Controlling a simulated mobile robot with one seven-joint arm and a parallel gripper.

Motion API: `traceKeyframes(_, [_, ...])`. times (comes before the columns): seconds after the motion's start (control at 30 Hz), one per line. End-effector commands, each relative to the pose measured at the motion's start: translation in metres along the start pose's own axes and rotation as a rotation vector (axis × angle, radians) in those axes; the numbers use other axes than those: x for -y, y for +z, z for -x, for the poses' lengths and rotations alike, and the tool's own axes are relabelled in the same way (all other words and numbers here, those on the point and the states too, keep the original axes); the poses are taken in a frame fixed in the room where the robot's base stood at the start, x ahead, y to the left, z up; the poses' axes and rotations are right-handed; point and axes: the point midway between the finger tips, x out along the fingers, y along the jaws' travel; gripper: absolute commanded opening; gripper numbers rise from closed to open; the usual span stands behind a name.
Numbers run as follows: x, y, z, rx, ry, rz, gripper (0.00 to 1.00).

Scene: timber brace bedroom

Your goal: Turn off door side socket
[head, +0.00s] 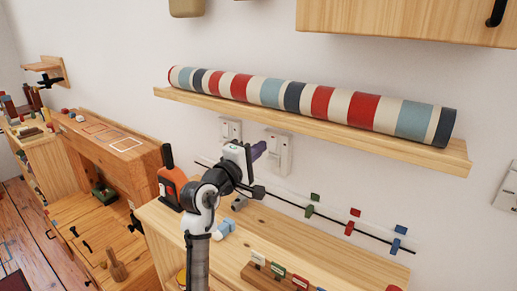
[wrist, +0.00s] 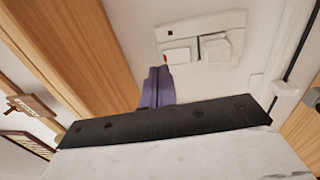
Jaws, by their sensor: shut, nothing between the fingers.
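Two white wall sockets are under the striped roll's shelf in the head view: a left one (head: 229,129) and a right one (head: 279,152). I cannot tell which is the door side socket. My gripper (head: 259,149) is shut and empty, its purple fingertips pointing at the wall beside the right socket. In the wrist view a white socket plate (wrist: 222,24) with two rocker-like parts lies just beyond the purple fingers (wrist: 157,88). A small red mark shows at its left rocker. Contact between fingertips and socket cannot be told.
A wooden shelf (head: 318,128) holding a long striped roll (head: 322,101) juts out above the sockets. Below is a wooden worktop (head: 330,258) with an orange and black tool (head: 170,183) to the left. A rail with coloured clips (head: 350,221) runs along the wall.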

Motion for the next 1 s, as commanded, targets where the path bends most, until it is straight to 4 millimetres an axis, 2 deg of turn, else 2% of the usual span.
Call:
traceKeyframes(0.03, [0.0,-0.002,0.018,-0.007,0.008,-0.006,0.0])
traceKeyframes(0.2, [-0.011,-0.002,0.055,-0.007,0.008,-0.006,0.0])
traceKeyframes(0.4, [-0.019,-0.001,0.084,-0.005,0.006,-0.004,0.0])
traceKeyframes(0.57, [-0.022,-0.001,0.092,-0.005,0.005,-0.003,0.0])
traceKeyframes(0.9, [-0.023,-0.001,0.093,-0.004,0.005,-0.003,0.0])
traceKeyframes(1.0, [-0.032,-0.01,0.1,-0.052,0.041,-0.049,0.0])
